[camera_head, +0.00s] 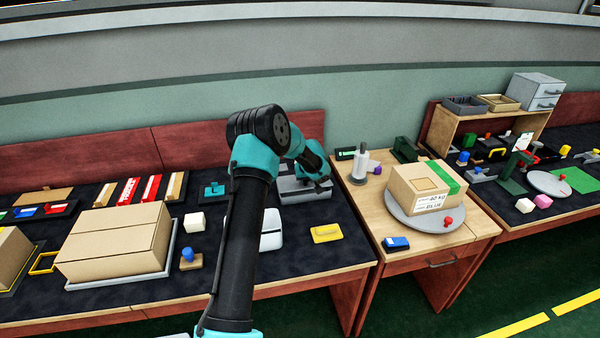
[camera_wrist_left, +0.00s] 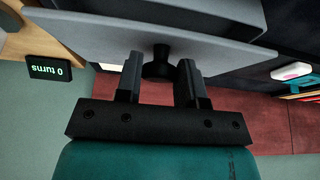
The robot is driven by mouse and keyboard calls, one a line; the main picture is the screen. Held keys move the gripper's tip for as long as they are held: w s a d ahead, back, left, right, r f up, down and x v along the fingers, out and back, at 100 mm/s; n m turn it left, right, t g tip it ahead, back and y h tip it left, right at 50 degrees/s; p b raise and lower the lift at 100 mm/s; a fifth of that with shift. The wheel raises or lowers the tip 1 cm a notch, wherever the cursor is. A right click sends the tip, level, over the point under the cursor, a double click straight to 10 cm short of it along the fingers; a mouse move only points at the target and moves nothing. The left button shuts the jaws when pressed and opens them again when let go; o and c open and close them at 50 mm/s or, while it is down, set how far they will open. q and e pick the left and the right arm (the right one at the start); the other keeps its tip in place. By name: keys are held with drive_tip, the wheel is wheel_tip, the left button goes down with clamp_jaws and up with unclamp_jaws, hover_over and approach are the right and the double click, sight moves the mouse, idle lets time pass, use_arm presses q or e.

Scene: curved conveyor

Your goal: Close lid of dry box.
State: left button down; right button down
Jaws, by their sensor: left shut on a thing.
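The dry box appears to be the grey box (camera_head: 306,195) at the back of the dark mat, partly hidden behind my left arm's wrist. My left gripper (camera_head: 322,183) is at its top right side. In the left wrist view, a light grey panel (camera_wrist_left: 225,52), which looks like the lid, carries a small black knob (camera_wrist_left: 158,62). The two black fingers of my left gripper (camera_wrist_left: 158,80) stand on either side of this knob and are shut on it. The lid's exact angle cannot be told. My right gripper is not in view.
A white case (camera_head: 270,230) lies in front, partly behind my arm, with a yellow block (camera_head: 327,233) beside it. To the right, a carton (camera_head: 425,186) stands on a grey turntable (camera_head: 400,220). A small "0 turns" display (camera_wrist_left: 50,70) shows in the left wrist view.

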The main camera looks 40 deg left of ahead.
sight(306, 186)
use_arm(q)
drive_tip(key=shift+s+d+f, duration=0.2)
drive_tip(key=shift+d+f, duration=0.1)
drive_tip(key=shift+f, duration=0.4)
drive_tip(key=shift+s+d+f, duration=0.15)
drive_tip(key=shift+d+f, duration=0.1)
drive_tip(key=shift+f, duration=0.6)
drive_tip(key=c, duration=0.8)
unclamp_jaws()
drive_tip(key=shift+w+a+r, duration=0.1)
drive_tip(key=shift+r, duration=0.2)
drive_tip(key=shift+r, duration=0.1)
drive_tip(key=shift+r, duration=0.3)
drive_tip(key=v, duration=1.6)
drive_tip(key=shift+r, duration=0.25)
